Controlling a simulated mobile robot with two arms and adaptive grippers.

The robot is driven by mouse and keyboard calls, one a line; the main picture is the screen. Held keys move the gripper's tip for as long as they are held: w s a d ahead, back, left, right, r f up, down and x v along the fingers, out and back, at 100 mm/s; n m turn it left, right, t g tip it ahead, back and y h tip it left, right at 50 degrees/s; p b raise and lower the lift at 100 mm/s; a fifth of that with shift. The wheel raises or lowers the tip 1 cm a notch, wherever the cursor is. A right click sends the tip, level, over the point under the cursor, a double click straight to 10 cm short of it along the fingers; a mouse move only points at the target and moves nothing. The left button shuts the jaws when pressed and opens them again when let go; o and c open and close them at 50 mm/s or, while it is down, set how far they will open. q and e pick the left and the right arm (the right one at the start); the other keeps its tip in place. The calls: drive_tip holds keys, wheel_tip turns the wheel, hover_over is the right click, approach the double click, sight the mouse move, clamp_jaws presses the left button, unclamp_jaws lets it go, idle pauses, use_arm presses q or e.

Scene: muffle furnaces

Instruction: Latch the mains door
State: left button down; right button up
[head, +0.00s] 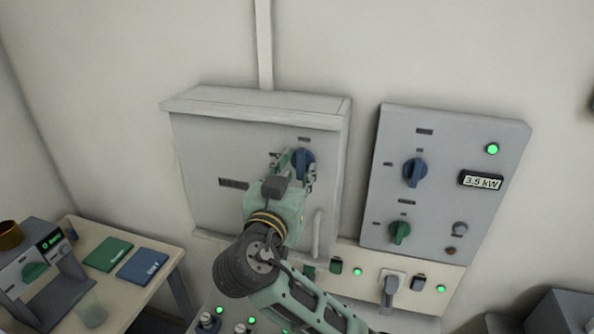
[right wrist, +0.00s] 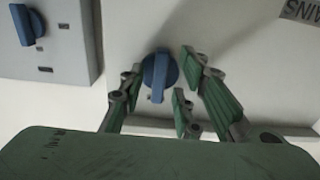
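The mains door (head: 205,150) is the front of a grey wall box and looks closed. A blue knob (head: 303,158) sits on its upper right, with a pale vertical handle (head: 318,232) below. My right gripper (head: 294,167) is at the knob, its fingers open on either side. In the right wrist view the blue knob (right wrist: 158,75) stands between the spread fingers (right wrist: 160,80), with gaps visible on both sides. Its grip bar points down in that picture. A label reading MAINS (right wrist: 300,11) shows upside down at the corner. My left gripper is not in view.
A grey panel (head: 455,150) on the right carries a blue knob, a green knob and a 3.5 kW display. A socket strip (head: 352,283) with green lamps runs below. A table (head: 158,264) with green and blue booklets stands at left.

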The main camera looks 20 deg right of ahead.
clamp_jaws()
